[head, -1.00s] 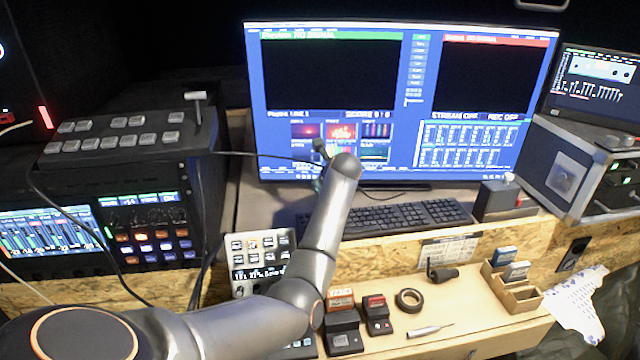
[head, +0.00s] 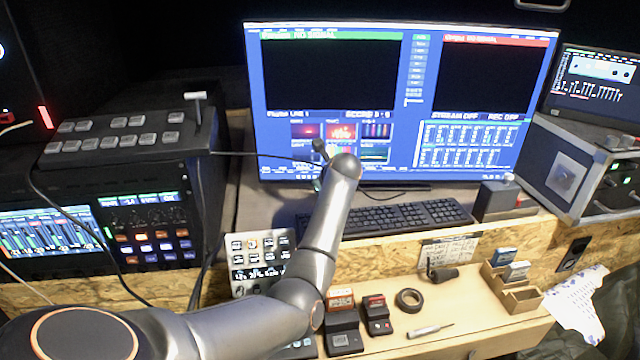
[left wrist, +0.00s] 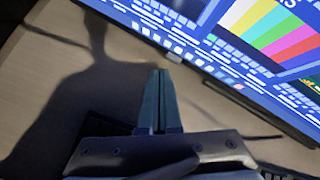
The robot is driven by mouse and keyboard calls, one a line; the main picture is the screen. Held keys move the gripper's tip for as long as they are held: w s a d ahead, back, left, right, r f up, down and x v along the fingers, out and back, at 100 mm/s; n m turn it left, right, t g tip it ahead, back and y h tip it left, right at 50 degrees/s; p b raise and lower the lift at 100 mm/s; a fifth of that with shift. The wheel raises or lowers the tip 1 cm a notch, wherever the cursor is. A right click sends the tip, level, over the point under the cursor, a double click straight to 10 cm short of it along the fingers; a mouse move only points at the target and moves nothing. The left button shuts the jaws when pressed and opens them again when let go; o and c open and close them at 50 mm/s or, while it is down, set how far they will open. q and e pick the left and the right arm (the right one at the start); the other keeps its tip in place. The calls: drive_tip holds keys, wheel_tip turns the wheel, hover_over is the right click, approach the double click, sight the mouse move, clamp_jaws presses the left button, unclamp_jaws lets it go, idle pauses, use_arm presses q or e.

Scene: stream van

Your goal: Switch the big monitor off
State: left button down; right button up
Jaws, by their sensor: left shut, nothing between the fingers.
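The big monitor (head: 423,95) stands at the back of the desk. Its screen is lit blue, with two black panes at the top and a strip reading STREAM OFF and REC OFF. Its lower edge and lit screen also show in the left wrist view (left wrist: 262,62). My left arm reaches up to the monitor's lower left part. My left gripper (left wrist: 158,74) is shut and empty, its fingertips over the desk just in front of the monitor's lower edge. In the head view the fingers are mostly hidden behind my wrist. My right gripper is not in view.
A keyboard (head: 396,217) lies in front of the monitor. A cable (head: 255,154) runs across behind my wrist. A black switcher panel (head: 120,138) stands at left, a laptop (head: 598,85) on a case at right. Small items, such as a tape roll (head: 410,300), lie on the front shelf.

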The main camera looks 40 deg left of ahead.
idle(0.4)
use_arm(q)
drive_tip(key=shift+w+a+r+p, duration=0.15)
drive_tip(key=shift+w+a+p, duration=0.15)
drive_tip(key=shift+p, duration=0.2)
drive_tip(key=shift+w+a, duration=0.25)
drive_tip(key=shift+w, duration=0.05)
idle(0.5)
drive_tip(key=shift+s+d+p, duration=0.5)
drive_tip(key=shift+s+p, duration=0.1)
drive_tip(key=shift+p, duration=1.1)
